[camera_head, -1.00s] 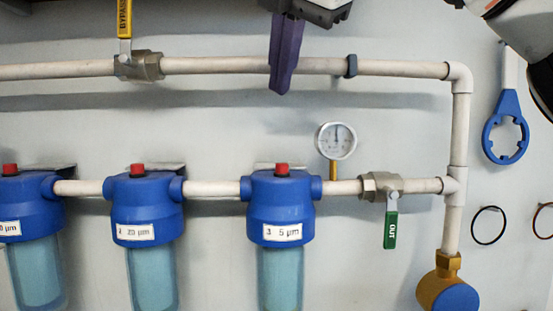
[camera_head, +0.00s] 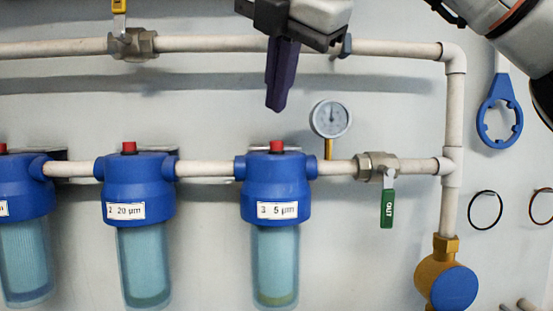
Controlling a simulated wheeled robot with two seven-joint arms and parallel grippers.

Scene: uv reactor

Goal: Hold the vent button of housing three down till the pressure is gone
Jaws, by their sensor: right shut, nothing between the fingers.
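A gap shows between the fingertips and the button. The pressure gauge (camera_head: 331,118) stands on the pipe right of the housing; its needle is too small to read surely. My left gripper is not in view.
Housing two (camera_head: 138,188) and another housing (camera_head: 24,188) stand to the left. The upper pipe (camera_head: 215,44) runs behind my gripper. A green OUT valve handle (camera_head: 387,208) hangs at the right. A blue wrench (camera_head: 499,118) and rings (camera_head: 485,210) hang on the wall.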

